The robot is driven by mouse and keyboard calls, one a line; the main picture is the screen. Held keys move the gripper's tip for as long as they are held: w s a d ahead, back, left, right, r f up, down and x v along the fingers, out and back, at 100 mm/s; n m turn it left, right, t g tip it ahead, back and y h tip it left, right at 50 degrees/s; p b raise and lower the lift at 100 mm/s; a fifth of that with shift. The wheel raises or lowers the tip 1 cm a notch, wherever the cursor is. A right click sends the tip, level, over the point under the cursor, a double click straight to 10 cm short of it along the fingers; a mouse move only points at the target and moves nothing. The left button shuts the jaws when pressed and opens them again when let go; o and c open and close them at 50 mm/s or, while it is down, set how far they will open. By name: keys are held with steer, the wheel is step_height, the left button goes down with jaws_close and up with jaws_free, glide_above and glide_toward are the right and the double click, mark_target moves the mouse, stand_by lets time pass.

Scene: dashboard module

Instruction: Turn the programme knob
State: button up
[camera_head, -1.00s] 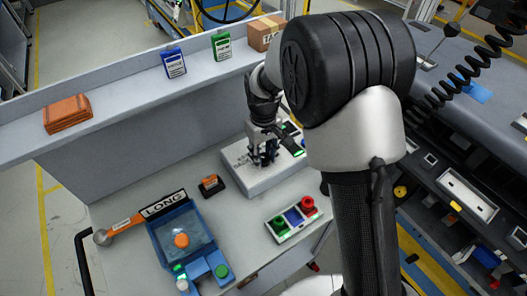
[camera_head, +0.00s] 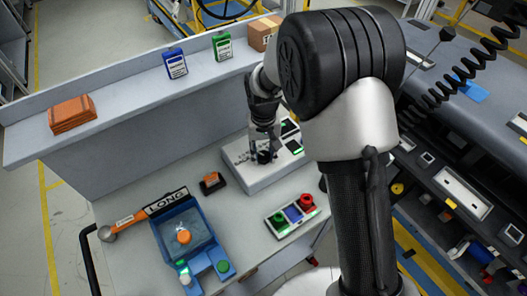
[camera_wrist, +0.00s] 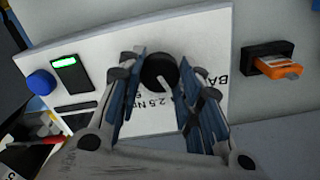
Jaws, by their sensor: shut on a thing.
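The programme knob (camera_wrist: 160,72) is a round black dial with a pale pointer line. It sits on the white panel (camera_wrist: 214,30), which also shows in the head view as a light box (camera_head: 243,180) on the bench. My gripper (camera_wrist: 159,82) is over the panel with one blue-padded finger on each side of the knob, shut on it. In the head view my gripper (camera_head: 264,149) points down at the box, and its fingers partly hide the knob. The pointer line slants toward the lower right in the wrist view.
The panel carries a green-lit display (camera_wrist: 69,73) and a blue button (camera_wrist: 40,82). A black-and-orange piece (camera_wrist: 272,64) lies beside it. A blue tray (camera_head: 162,236) and a red-and-green button box (camera_head: 291,214) stand nearer on the bench.

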mark_target(263, 155)
steer(key=o, duration=1.1)
steer(key=shift+r, duration=0.1)
step_height(263, 155, up, 12)
steer(key=shift+f, duration=0.1)
